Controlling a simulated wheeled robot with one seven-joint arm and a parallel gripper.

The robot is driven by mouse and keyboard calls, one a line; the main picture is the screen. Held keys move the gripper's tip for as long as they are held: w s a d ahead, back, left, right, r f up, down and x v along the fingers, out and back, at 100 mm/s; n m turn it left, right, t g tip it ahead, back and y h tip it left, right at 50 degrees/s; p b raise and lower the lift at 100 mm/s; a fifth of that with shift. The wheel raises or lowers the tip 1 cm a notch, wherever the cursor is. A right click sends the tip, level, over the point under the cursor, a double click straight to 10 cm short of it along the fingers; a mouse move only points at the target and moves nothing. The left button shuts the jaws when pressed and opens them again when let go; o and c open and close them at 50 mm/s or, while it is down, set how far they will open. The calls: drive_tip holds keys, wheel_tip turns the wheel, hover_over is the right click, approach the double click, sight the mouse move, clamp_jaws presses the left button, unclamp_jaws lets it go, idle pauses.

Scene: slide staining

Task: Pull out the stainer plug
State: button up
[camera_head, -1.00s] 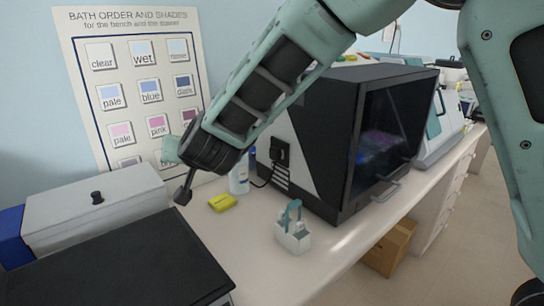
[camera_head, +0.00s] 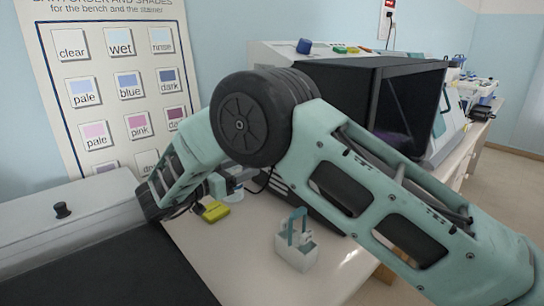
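A black plug (camera_head: 388,24) with a cord sits in a white wall socket with a red top, at the back above the machines. I cannot tell for sure that it is the stainer's. The black boxy machine (camera_head: 350,75) stands on the bench, its near side mostly covered by my arm. My gripper (camera_head: 188,208) is at the left, low over the bench by the yellow block, and partly hidden by my arm. Its fingers are too small and dark to tell whether they are open.
A white carrier with a teal handle (camera_head: 297,243) stands on the bench in front of the black machine. A grey lidded box (camera_head: 80,215) and a dark surface (camera_head: 110,275) fill the left.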

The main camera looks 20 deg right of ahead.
drive_tip(key=x, duration=0.9)
drive_tip(key=shift+p, duration=0.35)
drive_tip(key=shift+c, duration=0.4)
idle(0.9)
clamp_jaws()
drive_tip(key=v, duration=0.6)
idle(1.1)
idle(0.4)
